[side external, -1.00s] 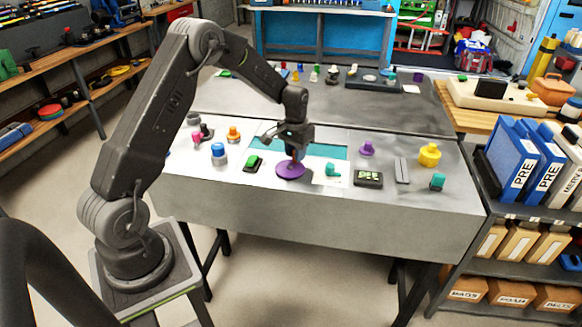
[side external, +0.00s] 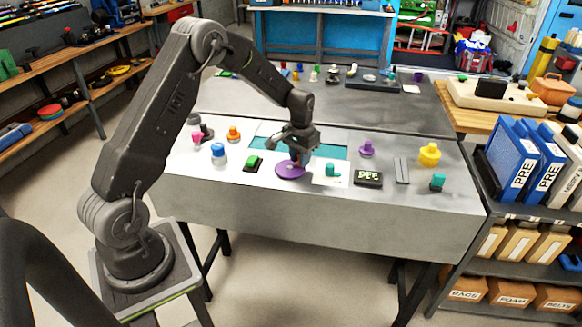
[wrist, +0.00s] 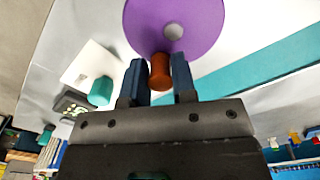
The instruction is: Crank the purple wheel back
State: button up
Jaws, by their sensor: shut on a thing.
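The purple wheel (side external: 290,171) lies flat on the panel near its middle in the side view. In the wrist view the purple wheel (wrist: 165,22) is a large disc with a pale grey hub. An orange-brown crank handle (wrist: 160,72) stands at its rim. My gripper (wrist: 159,78) is shut on this handle, with one dark finger on each side. In the side view my gripper (side external: 301,160) is over the back right part of the wheel, and the handle is mostly hidden by it.
A teal knob on a white plate (side external: 332,170) and a small display (side external: 368,179) stand right of the wheel. A green button (side external: 254,162) is to its left. A teal strip (side external: 325,151) lies behind it. A purple knob (side external: 367,149) stands farther right.

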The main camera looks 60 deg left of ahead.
jog(key=shift+s+d+r, duration=0.15)
jog(key=shift+s+d, duration=0.1)
jog(key=shift+d, duration=0.25)
jog(key=shift+w+r, duration=0.1)
jog(key=shift+r, duration=0.1)
jog(key=shift+d+f, duration=0.15)
jog(key=shift+d, duration=0.15)
jog(key=o, duration=0.6)
jog(key=shift+f, duration=0.1)
jog(key=shift+a+r, duration=0.1)
jog(key=shift+r, duration=3.4)
